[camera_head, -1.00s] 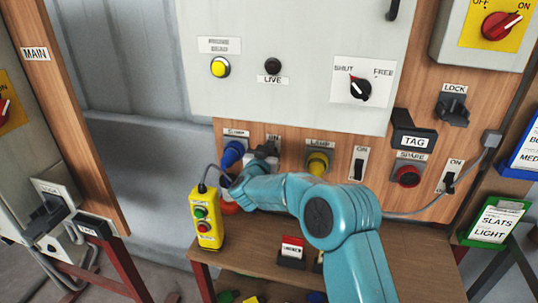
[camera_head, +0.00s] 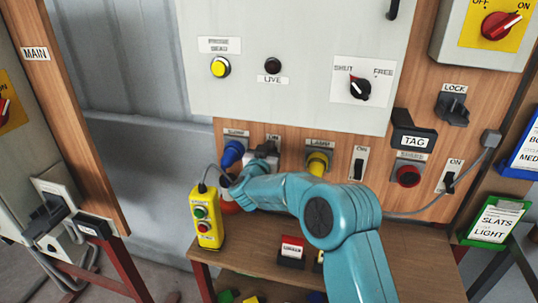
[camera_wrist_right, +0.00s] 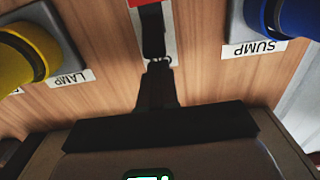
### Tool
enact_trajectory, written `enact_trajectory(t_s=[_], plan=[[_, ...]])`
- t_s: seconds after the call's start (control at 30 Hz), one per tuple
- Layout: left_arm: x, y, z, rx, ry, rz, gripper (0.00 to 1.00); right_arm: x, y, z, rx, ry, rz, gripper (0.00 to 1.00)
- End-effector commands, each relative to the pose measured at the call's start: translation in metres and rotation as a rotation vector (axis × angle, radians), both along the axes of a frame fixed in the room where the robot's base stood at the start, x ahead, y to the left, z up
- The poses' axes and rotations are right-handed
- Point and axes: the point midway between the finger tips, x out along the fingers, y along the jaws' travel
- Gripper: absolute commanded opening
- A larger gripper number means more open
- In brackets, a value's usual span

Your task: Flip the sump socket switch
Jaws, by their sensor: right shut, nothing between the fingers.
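The blue sump socket (camera_head: 232,152) is on the wooden panel, and it also shows in the wrist view (camera_wrist_right: 285,16) above its SUMP label, which reads upside down there. The sump switch (camera_wrist_right: 153,32) is a dark lever on a pale plate between the blue and yellow sockets. In the head view my arm hides most of it. My right gripper (camera_wrist_right: 157,85) is shut and empty, its tips right at the end of the lever. I cannot tell whether they touch. In the head view this gripper (camera_head: 266,152) is at the panel beside the blue socket.
A yellow lamp socket (camera_head: 318,162) and its switch (camera_head: 358,163) are to the right. A red spare socket (camera_head: 407,176) is farther right. A wooden shelf (camera_head: 390,262) juts out below the panel.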

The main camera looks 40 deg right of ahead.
Motion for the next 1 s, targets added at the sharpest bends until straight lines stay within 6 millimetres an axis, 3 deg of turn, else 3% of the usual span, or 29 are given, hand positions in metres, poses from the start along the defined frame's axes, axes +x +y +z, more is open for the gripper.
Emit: enact_trajectory(t_s=[0.63, 1.0], plan=[[0.0, 0.0, -0.001, 0.0, 0.0, 0.0, 1.0, 0.0, 0.0, -0.001, 0.0, 0.0, 0.0, 0.0], [0.0, 0.0, -0.009, 0.0, 0.0, 0.0, 1.0, 0.0, 0.0, -0.012, -0.001, 0.001, 0.0, 0.0]])
